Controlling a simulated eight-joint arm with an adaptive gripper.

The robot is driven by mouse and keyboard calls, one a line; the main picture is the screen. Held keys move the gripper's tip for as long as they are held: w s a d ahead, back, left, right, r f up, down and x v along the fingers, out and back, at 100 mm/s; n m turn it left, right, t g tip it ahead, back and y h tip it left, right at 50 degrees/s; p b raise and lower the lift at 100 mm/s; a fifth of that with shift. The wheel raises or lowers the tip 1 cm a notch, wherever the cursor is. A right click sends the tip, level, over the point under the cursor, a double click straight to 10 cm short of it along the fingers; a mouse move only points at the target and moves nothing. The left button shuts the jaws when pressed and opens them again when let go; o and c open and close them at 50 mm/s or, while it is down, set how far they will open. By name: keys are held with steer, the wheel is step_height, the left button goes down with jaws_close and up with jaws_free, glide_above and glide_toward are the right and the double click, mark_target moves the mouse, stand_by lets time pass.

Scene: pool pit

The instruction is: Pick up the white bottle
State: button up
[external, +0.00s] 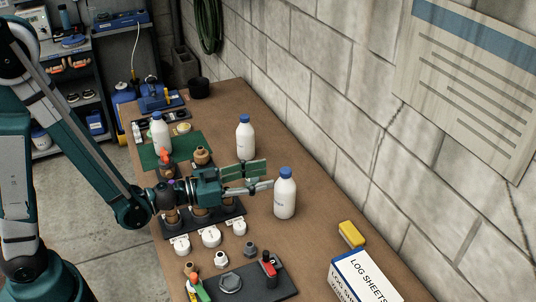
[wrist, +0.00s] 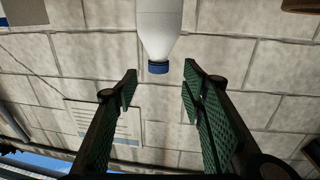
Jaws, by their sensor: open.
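Three white bottles with blue caps stand upright on the brown table in the external view. One white bottle (external: 285,198) is at the right, beside my gripper's fingertips. Another white bottle (external: 245,140) stands farther back, and a third white bottle (external: 160,133) is at the back left. My gripper (external: 268,175) is open and empty, level above the table, pointing right towards the wall. In the wrist view, the picture is upside down; a white bottle (wrist: 160,28) shows at the top, its cap just beyond the gap between my open fingers (wrist: 160,78).
A dark rack of brown fittings (external: 200,218) is below my wrist, with white-capped pieces in front. A black tray (external: 245,285) with tools, a yellow block (external: 351,234) and a log-sheets box (external: 362,277) are in front. The block wall (external: 320,100) borders the table's right side.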

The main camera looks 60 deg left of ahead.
mark_target(285, 170)
steer(key=shift+w+d, duration=0.15)
steer(key=shift+w, duration=1.15)
steer(key=shift+w+d+b, duration=0.25)
steer(key=shift+w+b, duration=0.15)
steer(key=shift+w, duration=0.9)
steer(key=shift+w+d+b, duration=0.25)
steer(key=shift+w+b, duration=0.1)
steer(key=shift+w, duration=0.9)
jaws_close()
